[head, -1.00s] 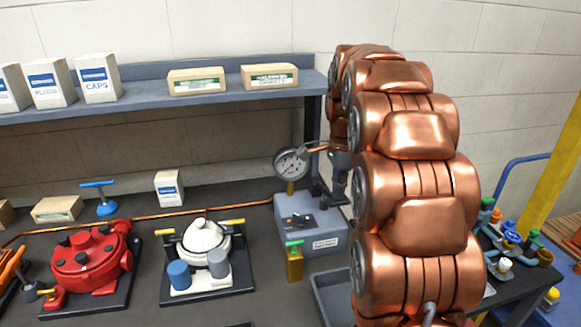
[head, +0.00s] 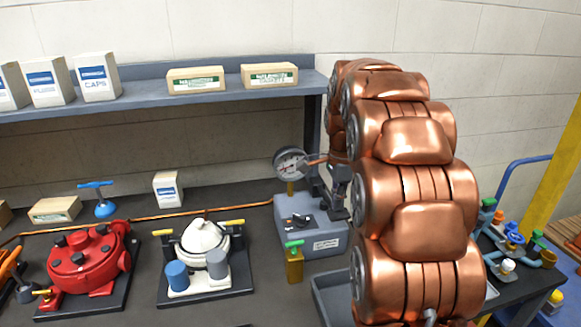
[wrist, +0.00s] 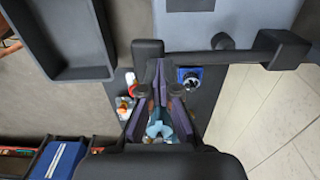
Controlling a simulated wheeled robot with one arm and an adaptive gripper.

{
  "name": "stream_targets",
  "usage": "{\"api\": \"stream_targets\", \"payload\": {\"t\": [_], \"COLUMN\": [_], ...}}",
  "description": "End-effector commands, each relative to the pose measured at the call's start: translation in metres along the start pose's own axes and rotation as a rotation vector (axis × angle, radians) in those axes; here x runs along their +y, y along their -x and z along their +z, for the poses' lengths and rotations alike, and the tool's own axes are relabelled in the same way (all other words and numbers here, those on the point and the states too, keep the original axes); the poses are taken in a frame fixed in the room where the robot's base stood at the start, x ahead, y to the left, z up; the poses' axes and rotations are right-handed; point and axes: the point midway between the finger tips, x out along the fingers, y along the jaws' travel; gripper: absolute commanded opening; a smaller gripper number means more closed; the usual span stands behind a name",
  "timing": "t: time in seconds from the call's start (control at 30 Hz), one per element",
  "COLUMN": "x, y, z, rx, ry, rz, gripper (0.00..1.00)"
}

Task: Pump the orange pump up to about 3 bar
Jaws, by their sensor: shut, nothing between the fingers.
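An orange pump (head: 12,266) shows partly at the left edge of the bench in the head view, cut off by the frame. At the bench's right end is a grey unit (head: 318,240) with a round dial gauge (head: 291,163) above it; the needle is too small to read. My gripper (head: 338,186) is just right of the gauge, over the right side of the grey unit, partly hidden by my arm. In the wrist view my gripper (wrist: 160,90) is shut and empty, close to a dark bar (wrist: 225,56) with a block at its end; contact cannot be told.
A red pump (head: 90,262) and a white pump (head: 205,242) stand left of the grey unit. A grey tray (head: 330,297) is in front of it. A side table (head: 525,272) with coloured fittings is at the right. A shelf (head: 150,108) with boxes is above.

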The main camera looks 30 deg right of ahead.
Motion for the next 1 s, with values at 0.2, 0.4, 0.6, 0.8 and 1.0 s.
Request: {"api": "stream_targets", "payload": {"t": [0.2,0.4,0.6,0.8,1.0], "x": [0.0,0.0,0.0,0.0,0.0], "y": [-0.004,0.006,0.02,0.035,0.048], "z": [0.0,0.0,0.0,0.0,0.0], "rx": [0.0,0.0,0.0,0.0,0.0], "ry": [0.0,0.0,0.0,0.0,0.0], "rz": [0.001,0.002,0.002,0.002,0.001], "gripper": [0.0,0.0,0.0,0.0,0.0]}}
